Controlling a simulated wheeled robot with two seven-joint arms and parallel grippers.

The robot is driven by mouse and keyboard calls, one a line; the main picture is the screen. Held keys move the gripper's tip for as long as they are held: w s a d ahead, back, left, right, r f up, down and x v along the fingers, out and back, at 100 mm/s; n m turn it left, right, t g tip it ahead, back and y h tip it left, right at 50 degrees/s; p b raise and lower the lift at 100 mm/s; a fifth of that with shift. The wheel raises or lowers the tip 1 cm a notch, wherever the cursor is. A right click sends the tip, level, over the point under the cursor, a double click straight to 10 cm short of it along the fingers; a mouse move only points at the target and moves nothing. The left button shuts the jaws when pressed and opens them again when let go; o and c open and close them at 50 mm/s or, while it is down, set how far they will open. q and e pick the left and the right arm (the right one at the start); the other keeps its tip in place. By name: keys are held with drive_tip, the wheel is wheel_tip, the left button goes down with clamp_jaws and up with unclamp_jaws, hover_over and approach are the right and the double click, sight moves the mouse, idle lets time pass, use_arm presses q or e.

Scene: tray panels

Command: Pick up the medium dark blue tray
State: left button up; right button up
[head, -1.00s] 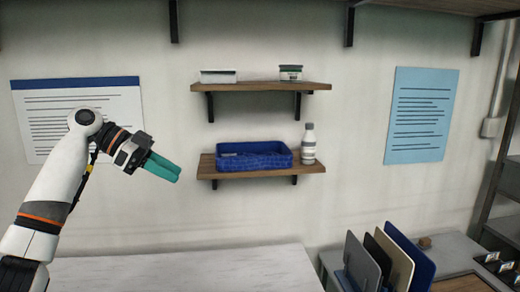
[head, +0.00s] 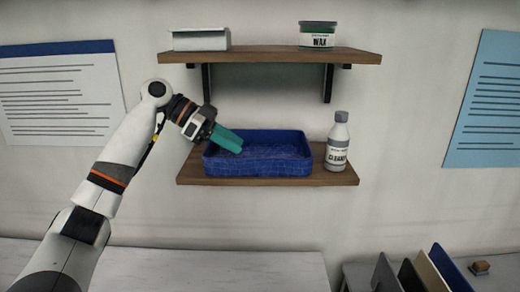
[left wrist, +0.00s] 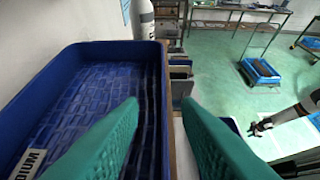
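The medium dark blue tray (head: 258,167) sits on the lower wooden shelf. In the left wrist view, its wall (left wrist: 158,120) and a label reading "DIUM" (left wrist: 28,163) show. My left gripper (head: 230,140) has teal fingers and is at the tray's left part in the head view. In the left wrist view its fingers (left wrist: 160,103) are spread apart, one over the tray's inside and one outside, with the wall between them. I see no contact with the wall. A dark, small shape that looks like my right gripper (left wrist: 258,128) shows at the right; its fingers are unclear.
A cleaner bottle (head: 338,145) stands right of the tray on the lower shelf (head: 345,178). The upper shelf (head: 270,56) holds a white box (head: 201,40) and a wax tub (head: 318,35). Upright panels (head: 430,272) stand at lower right. The white counter (head: 200,268) below looks clear.

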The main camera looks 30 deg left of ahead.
sight(257, 159)
use_arm(q)
drive_tip(key=shift+w+d+f, duration=0.2)
drive_tip(key=shift+d+f, duration=0.05)
drive_tip(key=shift+d, duration=0.3)
drive_tip(key=shift+w+d+f+p, duration=0.3)
drive_tip(key=shift+d+f+p, duration=0.1)
drive_tip(key=shift+d+f, duration=0.05)
drive_tip(key=p+x, duration=0.1)
drive_tip(key=x, duration=0.1)
drive_tip(key=p+x, duration=0.2)
drive_tip(key=shift+s+d+f, duration=0.1)
drive_tip(key=shift+s+d, duration=0.1)
drive_tip(key=shift+w+d+f, duration=0.15)
drive_tip(key=shift+d+f, duration=0.1)
drive_tip(key=shift+f, duration=0.1)
clamp_jaws()
